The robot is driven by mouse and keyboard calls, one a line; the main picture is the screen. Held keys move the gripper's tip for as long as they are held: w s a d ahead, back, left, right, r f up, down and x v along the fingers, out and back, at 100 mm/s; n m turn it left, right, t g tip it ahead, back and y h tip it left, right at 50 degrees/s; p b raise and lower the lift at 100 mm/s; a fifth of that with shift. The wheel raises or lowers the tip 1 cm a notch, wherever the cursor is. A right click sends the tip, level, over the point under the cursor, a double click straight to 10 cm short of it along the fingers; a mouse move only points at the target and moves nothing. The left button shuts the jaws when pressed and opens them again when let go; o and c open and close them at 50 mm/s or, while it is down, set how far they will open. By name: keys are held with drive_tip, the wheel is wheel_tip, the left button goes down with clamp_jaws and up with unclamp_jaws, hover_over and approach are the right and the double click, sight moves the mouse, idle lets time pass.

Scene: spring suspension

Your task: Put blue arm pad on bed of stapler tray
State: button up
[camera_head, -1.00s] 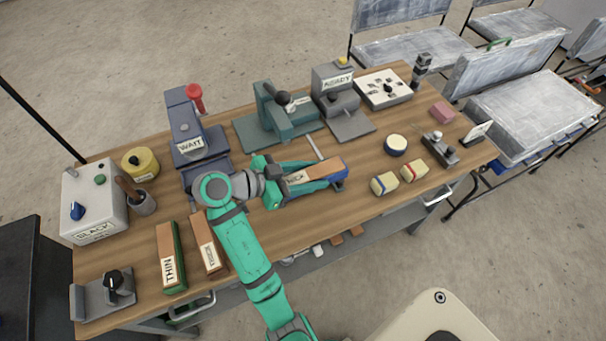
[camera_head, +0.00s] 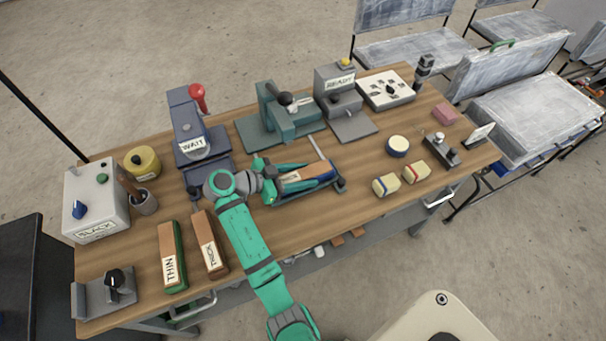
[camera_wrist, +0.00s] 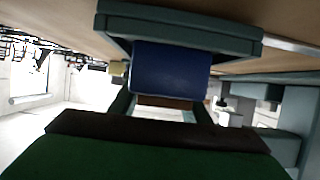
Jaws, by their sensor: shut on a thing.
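The blue arm pad (camera_head: 322,172) has a brown, labelled top and a blue end. My gripper (camera_head: 304,176) is shut on it, with teal fingers along its two long sides. The pad lies lengthwise over the dark grey stapler tray (camera_head: 284,200), whose rim shows along the near side and right end. In the wrist view, which is upside down, the blue end of the pad (camera_wrist: 170,72) faces me, against or very near the tray (camera_wrist: 183,32). I cannot tell whether the pad touches the bed, which it hides.
A green-sided THIN pad (camera_head: 172,258) and a brown pad (camera_head: 209,245) lie at the front left. A blue-grey WAIT machine (camera_head: 190,135) and a teal press (camera_head: 285,115) stand behind. Two cream blocks (camera_head: 400,179) lie to the right. Bare tabletop lies in front of the tray.

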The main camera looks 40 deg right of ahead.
sight(296, 176)
drive_tip(key=o, duration=1.2)
drive_tip(key=shift+c, duration=0.2)
drive_tip(key=shift+a+r, duration=0.2)
drive_tip(key=shift+v, duration=3.5)
